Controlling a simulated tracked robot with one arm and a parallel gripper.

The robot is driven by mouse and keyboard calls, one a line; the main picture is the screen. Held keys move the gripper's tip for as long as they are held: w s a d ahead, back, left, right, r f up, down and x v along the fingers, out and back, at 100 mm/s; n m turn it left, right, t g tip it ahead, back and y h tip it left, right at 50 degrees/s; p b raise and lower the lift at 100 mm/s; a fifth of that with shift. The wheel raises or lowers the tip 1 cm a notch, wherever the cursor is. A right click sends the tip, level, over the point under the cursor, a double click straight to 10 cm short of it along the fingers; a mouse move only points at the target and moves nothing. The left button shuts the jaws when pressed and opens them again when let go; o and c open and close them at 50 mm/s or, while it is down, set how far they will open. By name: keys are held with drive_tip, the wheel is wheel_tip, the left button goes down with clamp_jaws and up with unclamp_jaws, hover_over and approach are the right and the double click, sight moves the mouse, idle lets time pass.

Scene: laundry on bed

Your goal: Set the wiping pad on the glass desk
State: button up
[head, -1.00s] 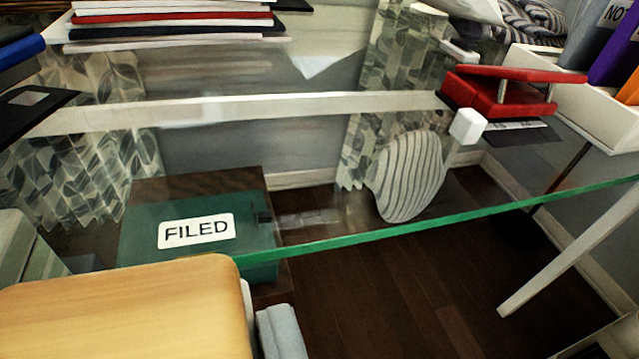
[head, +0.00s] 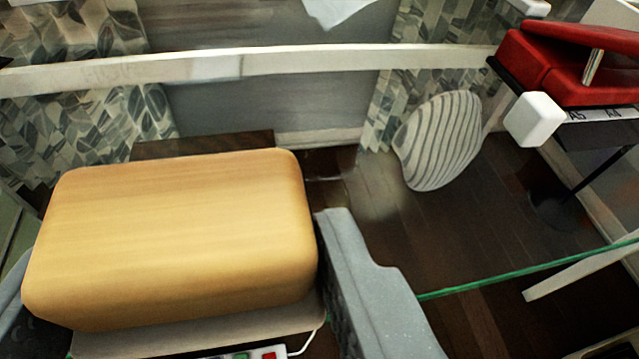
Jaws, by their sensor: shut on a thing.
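The wiping pad (head: 175,235) is a block with a rounded wooden top and a pale underside, large in the lower left of the head view. My gripper (head: 180,290) is shut on it, with a grey finger at its right side and part of the other at its left. The pad appears over the near part of the glass desk, whose green edge (head: 530,270) shows at the lower right. Whether the pad touches the glass cannot be told. The pad hides the glass behind it.
A striped oval shape (head: 440,140) shows through the glass. A red-and-green item (head: 255,355) with a white cable shows below the pad. Clear glass lies centrally.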

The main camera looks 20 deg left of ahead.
sight(266, 278)
drive_tip(key=shift+w+f, duration=0.1)
drive_tip(key=shift+w, duration=1.2)
drive_tip(key=shift+w+d+f, duration=0.1)
drive_tip(key=shift+f, duration=0.2)
wheel_tip(266, 278, down, 3)
drive_tip(key=shift+b, duration=0.6)
drive_tip(key=shift+r, duration=0.1)
drive_tip(key=o, duration=1)
drive_tip(key=shift+c, duration=0.2)
drive_tip(key=p+v, duration=0.1)
drive_tip(key=v, duration=1.1)
drive_tip(key=shift+p, duration=0.4)
